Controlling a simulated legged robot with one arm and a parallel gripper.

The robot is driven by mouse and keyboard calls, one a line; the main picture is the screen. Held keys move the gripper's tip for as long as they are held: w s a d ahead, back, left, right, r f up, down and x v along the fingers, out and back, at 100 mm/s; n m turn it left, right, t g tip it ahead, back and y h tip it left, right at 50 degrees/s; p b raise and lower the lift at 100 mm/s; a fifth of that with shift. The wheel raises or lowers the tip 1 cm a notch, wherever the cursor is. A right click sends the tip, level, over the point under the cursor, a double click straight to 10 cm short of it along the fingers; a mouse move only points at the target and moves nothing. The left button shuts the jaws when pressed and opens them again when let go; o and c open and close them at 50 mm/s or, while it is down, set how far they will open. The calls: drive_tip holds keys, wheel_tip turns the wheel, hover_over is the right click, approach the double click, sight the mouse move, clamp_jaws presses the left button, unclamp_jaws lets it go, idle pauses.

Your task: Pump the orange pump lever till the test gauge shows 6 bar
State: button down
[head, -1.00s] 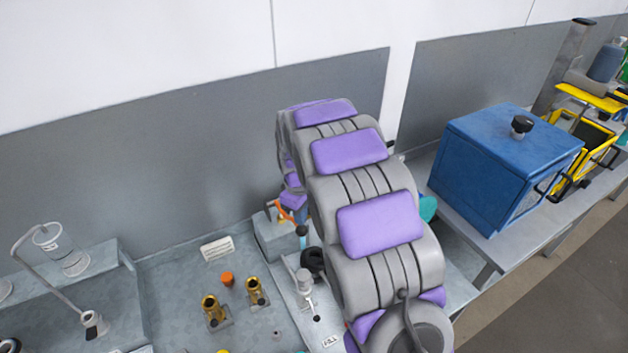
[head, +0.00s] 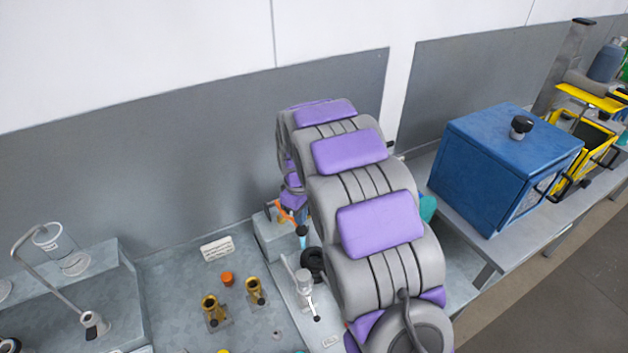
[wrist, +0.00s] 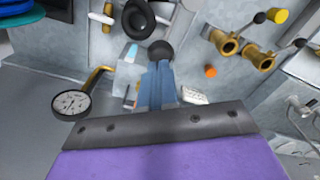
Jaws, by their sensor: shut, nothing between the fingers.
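My gripper (wrist: 158,68) shows in the wrist view as two blue fingers held together, empty. A dark round knob (wrist: 160,49) lies just beyond the fingertips; I cannot tell whether they touch it. The orange lever (head: 285,214) shows as a small slanted orange piece left of my arm in the head view, partly hidden by it. In the wrist view only a small orange bit (wrist: 137,90) shows beside the fingers. A round white gauge (wrist: 72,103) on a bent brass pipe (wrist: 97,78) stands left of the fingers; its reading is too small to tell.
Two brass fittings (head: 210,308) (head: 255,290) and an orange cap (head: 227,279) are on the grey bench left of my arm. A black ring-shaped part (head: 313,262) is close to the arm. A blue box (head: 500,165) stands on the right bench. A grey wall panel is behind.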

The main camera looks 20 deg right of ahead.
drive_tip(key=c, duration=1.8)
unclamp_jaws()
drive_tip(key=shift+c, duration=0.2)
drive_tip(key=shift+o, duration=1.2)
wheel_tip(320, 180, down, 14)
drive_tip(key=s+b, duration=0.1)
drive_tip(key=b, duration=0.2)
drive_tip(key=r+p, duration=0.1)
drive_tip(key=r, duration=0.3)
drive_tip(key=r+p, duration=0.1)
drive_tip(key=r, duration=0.4)
drive_tip(key=w+r+p, duration=0.1)
drive_tip(key=r, duration=0.4)
drive_tip(key=shift+d, duration=0.2)
drive_tip(key=shift+w+a, duration=0.1)
